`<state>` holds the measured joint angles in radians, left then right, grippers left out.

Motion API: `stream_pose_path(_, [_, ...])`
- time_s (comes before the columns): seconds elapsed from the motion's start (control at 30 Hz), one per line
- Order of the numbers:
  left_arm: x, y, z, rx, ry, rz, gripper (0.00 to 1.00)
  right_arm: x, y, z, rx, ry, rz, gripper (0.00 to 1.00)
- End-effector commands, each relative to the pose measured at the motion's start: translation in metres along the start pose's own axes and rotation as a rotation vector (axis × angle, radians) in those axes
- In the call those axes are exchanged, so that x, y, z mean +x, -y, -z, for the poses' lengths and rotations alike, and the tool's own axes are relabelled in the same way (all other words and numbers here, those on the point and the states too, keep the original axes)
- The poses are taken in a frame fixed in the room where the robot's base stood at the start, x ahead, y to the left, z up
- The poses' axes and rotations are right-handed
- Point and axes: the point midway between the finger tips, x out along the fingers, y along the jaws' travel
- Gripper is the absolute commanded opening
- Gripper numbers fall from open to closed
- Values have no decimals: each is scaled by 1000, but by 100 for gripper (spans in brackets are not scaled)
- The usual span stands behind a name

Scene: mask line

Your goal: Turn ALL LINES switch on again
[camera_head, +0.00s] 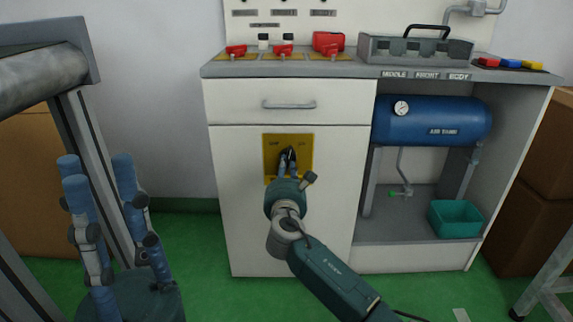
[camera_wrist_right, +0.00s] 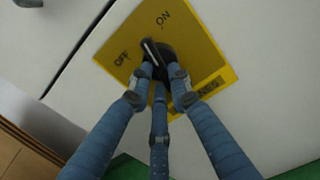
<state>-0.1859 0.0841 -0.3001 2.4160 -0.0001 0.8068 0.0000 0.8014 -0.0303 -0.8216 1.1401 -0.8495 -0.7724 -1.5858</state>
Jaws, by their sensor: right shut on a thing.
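The ALL LINES switch is a black rotary knob (camera_wrist_right: 152,50) on a yellow plate (camera_wrist_right: 195,35) marked OFF and ON. In the right wrist view its bar points between the two words. In the head view the yellow plate (camera_head: 304,143) is on the white cabinet door, below the drawer. My right gripper (camera_head: 288,166) is at the plate, its blue fingers (camera_wrist_right: 160,82) closed around the knob and hiding its lower part. Part of the plate's lower lettering is covered by a finger. My left gripper (camera_head: 100,175) is at the far left, fingers up and spread, empty and away from the cabinet.
A blue air tank (camera_head: 432,120) and a teal bin (camera_head: 455,219) are in the open right bay. The drawer handle (camera_head: 289,105) sticks out above the plate. A grey frame stands at left.

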Motion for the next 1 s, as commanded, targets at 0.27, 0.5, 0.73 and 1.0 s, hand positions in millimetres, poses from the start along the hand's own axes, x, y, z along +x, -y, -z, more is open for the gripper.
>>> stream_pose_path(0.27, [-2, 0, 0, -1, 10, 4, 24, -1, -2, 2, 255, -5, 2, 0])
stream_pose_path(0.5, [-2, 0, 0, -2, 10, 4, 24, -1, -3, 0, 426, -4, 2, 0])
stream_pose_path(0.73, [-2, 0, -1, -2, 10, 3, 24, -1, -3, 0, 527, -4, 2, 0])
stream_pose_path(1.0, [-1, 0, 0, -1, 4, 1, 24, -1, -4, -1, 572, -5, 3, 0])
